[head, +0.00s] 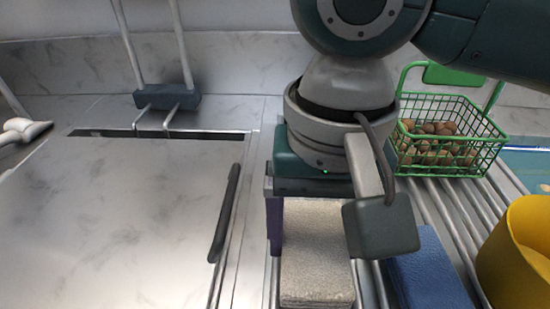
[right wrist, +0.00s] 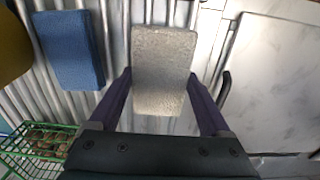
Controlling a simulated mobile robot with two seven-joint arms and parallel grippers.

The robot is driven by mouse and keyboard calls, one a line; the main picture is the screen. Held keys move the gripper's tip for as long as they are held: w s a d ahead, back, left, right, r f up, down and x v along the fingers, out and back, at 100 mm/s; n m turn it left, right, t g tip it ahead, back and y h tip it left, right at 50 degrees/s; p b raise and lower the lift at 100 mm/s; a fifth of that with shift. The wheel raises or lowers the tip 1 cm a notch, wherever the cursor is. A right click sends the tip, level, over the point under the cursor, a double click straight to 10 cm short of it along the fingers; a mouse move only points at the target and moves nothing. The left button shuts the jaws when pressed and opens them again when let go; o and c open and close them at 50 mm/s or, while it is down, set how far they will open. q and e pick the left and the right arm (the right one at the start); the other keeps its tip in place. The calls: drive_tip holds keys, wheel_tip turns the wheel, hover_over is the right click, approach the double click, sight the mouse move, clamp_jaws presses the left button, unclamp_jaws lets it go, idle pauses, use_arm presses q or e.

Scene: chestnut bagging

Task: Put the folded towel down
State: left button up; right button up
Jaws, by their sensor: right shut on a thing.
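The folded towel (head: 315,255) is a beige, textured block. In the head view it is under my right gripper (head: 312,205), partly covered by the gripper and its wrist camera. In the right wrist view the towel (right wrist: 164,70) lies between the two purple fingers of my right gripper (right wrist: 162,82), which is shut on its sides. It is over the ribbed metal surface (right wrist: 115,100); I cannot tell whether it touches it. My left gripper is not in view.
A blue folded cloth or block (head: 430,270) lies right of the towel. A green wire basket (head: 445,172) of chestnuts (head: 435,145) stands behind it, and a yellow container (head: 515,255) at the right. A metal lid with a black handle (head: 225,212) is at the left.

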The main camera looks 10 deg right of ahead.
sight(315, 241)
wheel_tip(315, 241, down, 3)
drive_tip(key=shift+r, duration=0.1)
drive_tip(key=shift+f, duration=0.25)
drive_tip(key=o, duration=1.3)
drive_tip(key=shift+r, duration=0.4)
wheel_tip(315, 241, up, 11)
drive_tip(key=shift+f+p, duration=0.1)
drive_tip(key=shift+p, duration=1)
drive_tip(key=shift+r, duration=0.4)
